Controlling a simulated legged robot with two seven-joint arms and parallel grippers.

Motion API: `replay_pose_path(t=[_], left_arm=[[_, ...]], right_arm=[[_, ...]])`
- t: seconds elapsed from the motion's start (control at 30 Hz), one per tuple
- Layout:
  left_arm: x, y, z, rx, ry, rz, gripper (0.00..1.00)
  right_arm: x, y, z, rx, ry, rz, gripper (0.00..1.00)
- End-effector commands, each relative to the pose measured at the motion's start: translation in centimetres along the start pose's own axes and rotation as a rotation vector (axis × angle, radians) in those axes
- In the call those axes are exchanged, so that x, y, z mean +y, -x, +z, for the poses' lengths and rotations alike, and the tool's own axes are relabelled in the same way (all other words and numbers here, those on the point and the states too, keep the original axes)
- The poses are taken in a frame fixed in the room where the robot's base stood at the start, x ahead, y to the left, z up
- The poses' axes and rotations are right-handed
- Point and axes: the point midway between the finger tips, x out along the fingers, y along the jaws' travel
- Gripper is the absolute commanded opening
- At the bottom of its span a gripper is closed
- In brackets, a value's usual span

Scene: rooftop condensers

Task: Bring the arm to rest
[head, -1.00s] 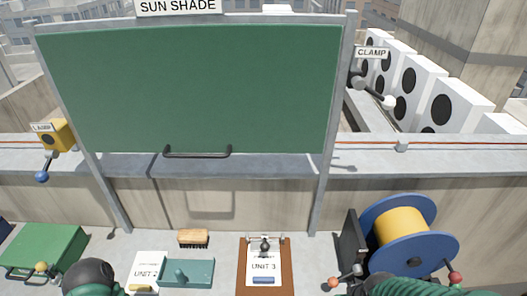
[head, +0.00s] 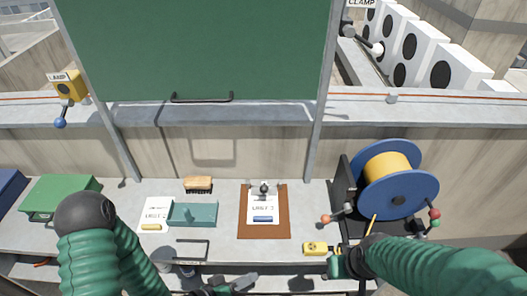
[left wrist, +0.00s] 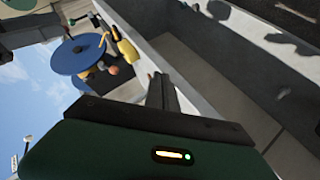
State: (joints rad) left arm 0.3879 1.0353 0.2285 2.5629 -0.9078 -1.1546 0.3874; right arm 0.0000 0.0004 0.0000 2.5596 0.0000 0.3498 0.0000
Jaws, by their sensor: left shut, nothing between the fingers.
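My left arm, with a green sleeve and dark elbow, comes in from the left. Its gripper (head: 238,284) is at the bottom middle, below the bench's front edge, shut and empty. In the left wrist view its two fingers (left wrist: 161,92) lie together with nothing between them. My right arm, also green, comes in from the right. Its gripper (head: 350,264) is beside the front edge, near a small yellow device (head: 318,248). Its fingertips are not clear, so I cannot tell whether it is open or shut.
On the bench are a clipboard (head: 277,228), teal tray (head: 205,222), brush (head: 198,184), green case (head: 50,192) and blue cable reel (head: 418,188). A green sun shade (head: 200,60) stands behind. A dark handle (head: 194,242) is at the front edge.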

Motion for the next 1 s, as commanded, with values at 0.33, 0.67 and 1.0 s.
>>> replay_pose_path(t=[0.33, 0.67, 1.0], left_arm=[[-8.3, 9.7, -7.7, -0.307, -0.296, -0.719, 0.0], [-1.9, 17.0, -7.9, -0.446, -0.109, -0.856, 0.0], [-1.9, 17.0, -7.8, -0.448, -0.107, -0.855, 0.0]], right_arm=[[0.0, 0.0, 0.0, 0.0, 0.0, 0.0, 0.4], [0.0, 0.0, 0.0, 0.0, 0.0, 0.0, 0.4], [0.0, 0.0, 0.0, 0.0, 0.0, 0.0, 0.4]])
